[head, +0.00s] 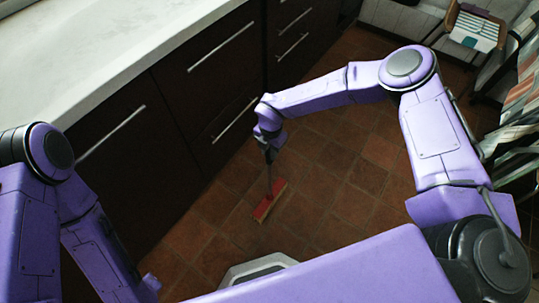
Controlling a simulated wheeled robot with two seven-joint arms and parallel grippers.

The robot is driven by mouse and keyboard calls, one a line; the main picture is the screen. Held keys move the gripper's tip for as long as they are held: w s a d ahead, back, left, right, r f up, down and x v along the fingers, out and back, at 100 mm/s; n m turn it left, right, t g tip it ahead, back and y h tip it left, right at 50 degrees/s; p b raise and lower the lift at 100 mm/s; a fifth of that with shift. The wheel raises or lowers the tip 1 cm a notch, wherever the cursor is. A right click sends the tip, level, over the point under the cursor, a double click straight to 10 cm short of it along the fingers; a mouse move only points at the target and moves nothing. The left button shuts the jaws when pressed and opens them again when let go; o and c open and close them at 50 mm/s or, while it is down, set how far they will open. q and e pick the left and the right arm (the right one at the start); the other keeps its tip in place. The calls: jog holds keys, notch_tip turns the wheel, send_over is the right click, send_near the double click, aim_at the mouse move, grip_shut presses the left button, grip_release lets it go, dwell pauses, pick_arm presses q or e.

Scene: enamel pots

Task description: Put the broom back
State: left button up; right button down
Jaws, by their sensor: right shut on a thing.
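The broom (271,203) has a red head with a pale bristle edge, low down at the tiled floor. Its thin grey handle rises from the head to my right gripper (269,151). My right gripper is shut on the handle, above the broom head. The upper end of the handle is hidden by the gripper and wrist. Whether the bristles touch the floor, I cannot tell. My left arm comes down at the left edge, and its gripper is not in view.
Dark cabinets (172,100) with long metal handles and a white countertop (95,45) run along the left. A chair (470,32) with papers or a book on it stands at the top right. Striped cloth (522,95) hangs at the right edge. The reddish tiled floor (335,185) around the broom is clear.

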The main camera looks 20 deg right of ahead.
jog(key=shift+f, duration=1.6)
jog(key=c, duration=0.9)
grip_release()
jog(key=r, duration=1.2)
jog(key=shift+w+d+r+p, duration=0.15)
jog(key=shift+d+p, duration=0.1)
jog(key=shift+p, duration=0.15)
